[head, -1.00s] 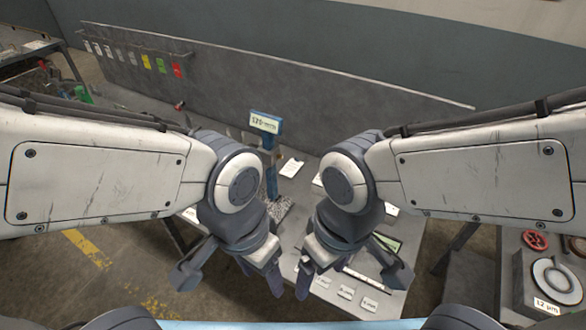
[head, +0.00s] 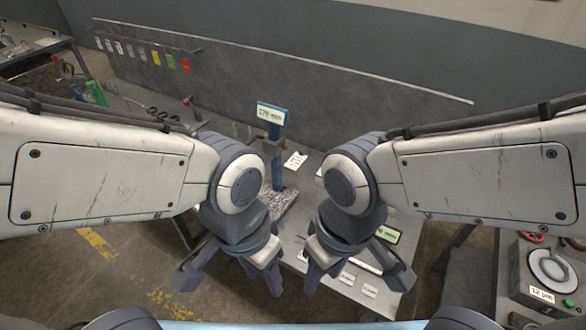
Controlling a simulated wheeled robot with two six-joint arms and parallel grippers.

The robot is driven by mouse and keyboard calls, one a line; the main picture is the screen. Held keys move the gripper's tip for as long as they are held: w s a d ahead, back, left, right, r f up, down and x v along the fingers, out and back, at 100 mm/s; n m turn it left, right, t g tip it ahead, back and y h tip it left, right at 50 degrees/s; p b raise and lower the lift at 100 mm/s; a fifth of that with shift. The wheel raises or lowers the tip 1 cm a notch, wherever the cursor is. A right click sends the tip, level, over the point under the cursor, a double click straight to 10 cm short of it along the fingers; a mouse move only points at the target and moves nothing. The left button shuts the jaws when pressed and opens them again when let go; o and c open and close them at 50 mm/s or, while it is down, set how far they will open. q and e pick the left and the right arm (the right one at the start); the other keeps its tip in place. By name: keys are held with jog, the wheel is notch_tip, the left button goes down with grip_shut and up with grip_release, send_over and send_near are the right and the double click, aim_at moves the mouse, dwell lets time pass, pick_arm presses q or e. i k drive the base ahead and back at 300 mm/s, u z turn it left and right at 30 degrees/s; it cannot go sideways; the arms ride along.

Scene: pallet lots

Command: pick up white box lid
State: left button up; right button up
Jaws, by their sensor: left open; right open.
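I cannot make out a white box lid anywhere in the head view. My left gripper (head: 230,279) is open and hangs, empty, over the floor at the front left edge of the grey bench. My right gripper (head: 357,278) is open and empty above the front part of the bench, with small white labels behind and between its fingers. My arms hide much of the bench middle.
The grey bench (head: 297,261) carries a blue post with a "170 mm" sign (head: 271,113), a white card (head: 295,159), a green-edged display (head: 387,235) and small white labels (head: 347,279). A tall grey panel (head: 290,85) stands behind. A grey machine (head: 548,275) is at right.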

aim_at(295, 160)
jog(key=k, duration=1.15)
jog(key=u, duration=0.7)
jog(key=i, duration=0.65)
jog(key=u, duration=0.8)
jog(key=i, duration=1.45)
jog(key=z, duration=1)
jog(key=i, duration=0.6)
jog(key=z, duration=0.65)
